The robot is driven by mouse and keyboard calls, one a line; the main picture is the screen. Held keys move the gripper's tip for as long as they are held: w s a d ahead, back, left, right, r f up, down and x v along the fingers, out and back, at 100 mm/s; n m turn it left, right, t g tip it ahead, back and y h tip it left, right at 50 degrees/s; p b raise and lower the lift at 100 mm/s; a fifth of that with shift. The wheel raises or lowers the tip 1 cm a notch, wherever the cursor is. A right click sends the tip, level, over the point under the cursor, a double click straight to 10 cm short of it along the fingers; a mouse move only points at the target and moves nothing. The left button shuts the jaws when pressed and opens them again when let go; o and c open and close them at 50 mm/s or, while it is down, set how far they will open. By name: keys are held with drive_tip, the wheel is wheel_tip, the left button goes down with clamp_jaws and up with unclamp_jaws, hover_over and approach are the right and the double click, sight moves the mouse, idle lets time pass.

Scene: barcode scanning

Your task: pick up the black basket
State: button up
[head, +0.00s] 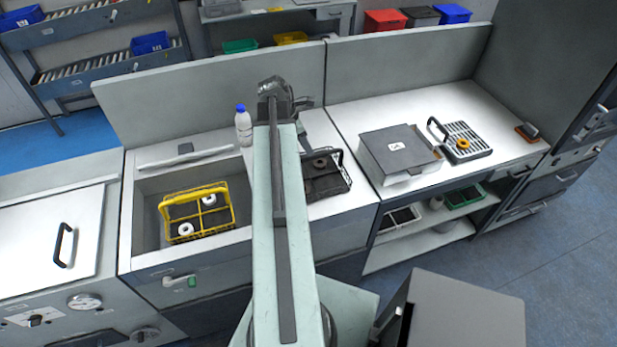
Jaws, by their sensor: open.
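The black basket (326,187) stands on the white worktop just right of my arm, with a raised handle and a dark ring-shaped part inside. Its left side is partly hidden by my arm. My gripper (306,143) is beyond the far end of my arm, above the worktop near the basket's back edge. It is small and dark here, partly hidden by the arm, and appears open and empty. I cannot tell whether it touches the basket.
A yellow basket (237,212) with white rolls sits in the sink basin left of my arm. A white bottle (243,128) stands behind. A grey box (395,148) and a slatted grey tray (480,143) with an orange ring stand right. A back panel (215,92) bounds the worktop.

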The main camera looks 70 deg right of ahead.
drive_tip(key=b+x, duration=0.5)
drive_tip(key=x, duration=0.1)
drive_tip(key=shift+r, duration=0.2)
drive_tip(key=shift+p, duration=0.3)
clamp_jaws()
idle(0.8)
